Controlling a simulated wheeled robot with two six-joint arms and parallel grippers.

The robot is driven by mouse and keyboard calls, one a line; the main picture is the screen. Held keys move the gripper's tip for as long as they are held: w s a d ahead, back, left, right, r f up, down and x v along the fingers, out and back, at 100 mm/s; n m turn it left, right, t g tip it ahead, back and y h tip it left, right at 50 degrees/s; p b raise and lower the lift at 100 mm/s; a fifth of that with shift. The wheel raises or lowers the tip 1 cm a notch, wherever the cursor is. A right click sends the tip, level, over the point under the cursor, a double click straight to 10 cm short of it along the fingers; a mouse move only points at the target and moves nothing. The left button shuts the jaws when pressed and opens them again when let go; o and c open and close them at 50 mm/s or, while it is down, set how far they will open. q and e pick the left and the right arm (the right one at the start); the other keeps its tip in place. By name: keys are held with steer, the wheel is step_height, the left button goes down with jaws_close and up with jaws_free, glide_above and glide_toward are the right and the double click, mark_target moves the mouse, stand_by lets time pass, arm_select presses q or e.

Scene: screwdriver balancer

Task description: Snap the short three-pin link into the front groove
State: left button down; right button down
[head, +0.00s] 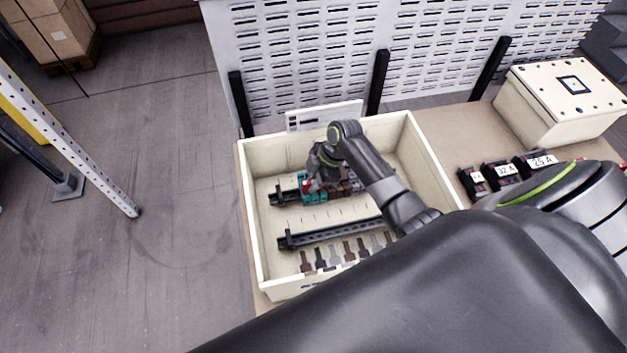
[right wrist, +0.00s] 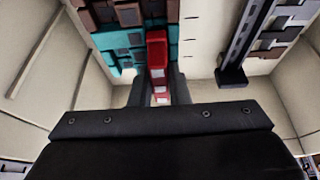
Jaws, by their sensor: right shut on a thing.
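My right gripper (head: 311,183) is over the left part of the terminal row in the cream box. In the right wrist view its fingers (right wrist: 159,92) are shut on a small red link (right wrist: 157,52). The link's far end lies over or against the teal terminal blocks (right wrist: 115,42); I cannot tell whether it sits in a groove. Its pins are not visible. The teal blocks (head: 318,196) also show in the head view, with brown blocks (right wrist: 128,13) beside them, on the back rail (head: 284,197). The gripper hides part of the row. My left gripper is not in view.
The cream box (head: 253,229) has raised walls around the work. An empty front rail (head: 335,232) crosses it, with several brown and grey pieces (head: 334,257) in front. Several black breakers (head: 505,170) and a closed box (head: 566,100) stand on the bench at right.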

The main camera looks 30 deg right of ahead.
steer(key=shift+f, duration=0.45)
stand_by(0.3)
